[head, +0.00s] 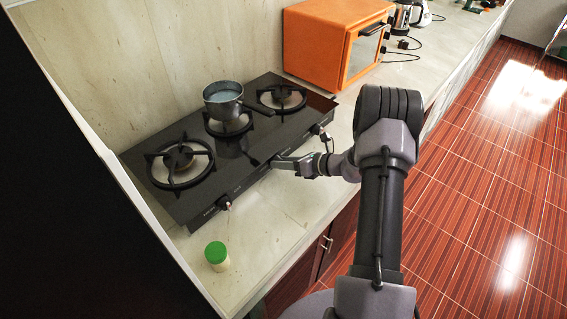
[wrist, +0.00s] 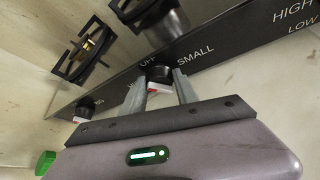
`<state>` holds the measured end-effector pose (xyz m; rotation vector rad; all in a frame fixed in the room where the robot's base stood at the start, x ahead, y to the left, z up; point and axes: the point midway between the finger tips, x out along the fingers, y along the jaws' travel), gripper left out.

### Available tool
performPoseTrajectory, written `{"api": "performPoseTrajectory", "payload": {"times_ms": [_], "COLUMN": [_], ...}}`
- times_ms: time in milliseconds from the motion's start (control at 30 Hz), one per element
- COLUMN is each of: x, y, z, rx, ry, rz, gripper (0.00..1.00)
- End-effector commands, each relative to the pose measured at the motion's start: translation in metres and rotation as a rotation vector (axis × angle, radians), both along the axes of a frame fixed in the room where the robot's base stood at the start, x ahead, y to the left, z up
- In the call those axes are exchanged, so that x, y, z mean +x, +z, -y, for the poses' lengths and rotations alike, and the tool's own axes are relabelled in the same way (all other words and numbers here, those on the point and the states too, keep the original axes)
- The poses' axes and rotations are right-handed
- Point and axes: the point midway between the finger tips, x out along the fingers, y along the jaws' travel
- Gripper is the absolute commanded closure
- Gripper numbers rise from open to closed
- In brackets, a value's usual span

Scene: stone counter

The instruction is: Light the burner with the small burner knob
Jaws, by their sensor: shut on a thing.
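A black stove (head: 240,150) with three burners lies on the counter. Its middle knob (wrist: 158,74), dark with a white and red part, sits on the front face beside the words OFF and SMALL in the wrist view. My gripper (head: 283,162) is at this knob, and in the wrist view its two grey fingers (wrist: 160,88) are shut on the knob from both sides. The gripper hides this knob in the head view. A grey pot (head: 223,103) with pale liquid stands on the middle burner (head: 229,126), which it partly covers. I see no flame there.
The left knob (head: 223,203) and right knob (head: 318,128) are free, as are the left burner (head: 181,160) and right burner (head: 282,96). A green-lidded jar (head: 217,256) stands at the front left. An orange oven (head: 338,43) stands behind on the right.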

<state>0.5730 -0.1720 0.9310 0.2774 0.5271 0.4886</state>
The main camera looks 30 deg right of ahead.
Motion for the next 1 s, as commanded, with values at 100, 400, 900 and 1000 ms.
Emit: {"api": "performPoseTrajectory", "payload": {"times_ms": [100,400,900,1000], "x": [0.0001,-0.001,-0.0027,-0.0028], "y": [-0.0016,-0.0047,-0.0047,-0.0036], "z": [-0.0018,-0.0047,-0.0096,-0.01], "rx": [-0.101,-0.369,-0.754,-0.806], "ry": [0.002,0.0,0.001,0.001], "rz": [0.038,0.137,0.278,0.296], "gripper": [1.0,1.0,1.0,1.0]}}
